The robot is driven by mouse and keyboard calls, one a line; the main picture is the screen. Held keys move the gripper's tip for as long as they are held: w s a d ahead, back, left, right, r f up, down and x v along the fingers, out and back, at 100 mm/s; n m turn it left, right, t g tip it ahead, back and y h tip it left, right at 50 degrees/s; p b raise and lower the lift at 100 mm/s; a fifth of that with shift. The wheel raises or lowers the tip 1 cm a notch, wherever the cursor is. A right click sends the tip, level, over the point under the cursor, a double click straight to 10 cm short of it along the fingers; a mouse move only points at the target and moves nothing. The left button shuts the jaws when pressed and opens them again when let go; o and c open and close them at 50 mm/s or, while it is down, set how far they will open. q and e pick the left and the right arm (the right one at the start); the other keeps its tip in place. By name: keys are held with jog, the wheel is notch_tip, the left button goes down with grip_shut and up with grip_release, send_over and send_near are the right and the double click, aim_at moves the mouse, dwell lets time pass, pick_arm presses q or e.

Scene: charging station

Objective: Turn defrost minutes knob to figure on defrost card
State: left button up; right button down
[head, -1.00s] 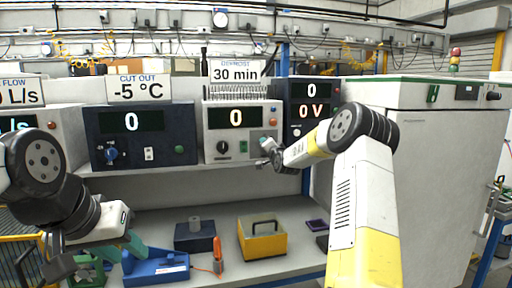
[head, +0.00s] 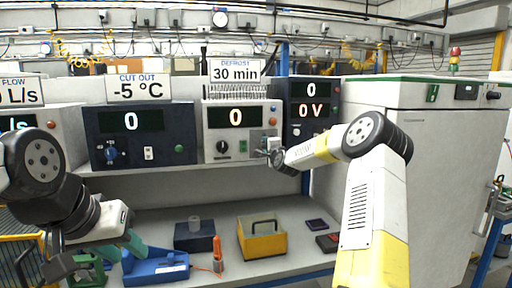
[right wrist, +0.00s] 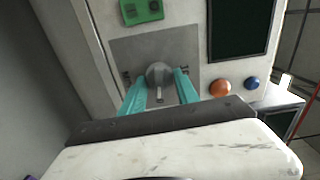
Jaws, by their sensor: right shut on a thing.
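The defrost unit (head: 211,114) is a pale box on the shelf with a dark display reading 0. The defrost card (head: 236,70) above it reads 30 min. A grey knob with a pointer (right wrist: 160,75) sits on a grey plate at the unit's right side and is mostly hidden by my gripper in the head view. My right gripper (head: 268,153) is at this knob. In the right wrist view its teal fingers (right wrist: 160,85) are shut on it, one on each side. My left gripper (head: 121,249) is open and empty, low over the lower bench.
A black knob (head: 222,147) and a green switch (right wrist: 142,11) are on the same panel. Orange (right wrist: 220,88) and blue (right wrist: 252,83) buttons are close by my right fingers. The cut-out unit (head: 92,141) stands left. A yellow case (head: 262,243) and a blue tool (head: 155,268) lie below.

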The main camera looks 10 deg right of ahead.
dwell(0.3)
jog(key=c, duration=0.9)
grip_release()
jog(key=s, duration=0.7)
jog(key=shift+s+d, duration=0.2)
jog(key=shift+s, duration=0.2)
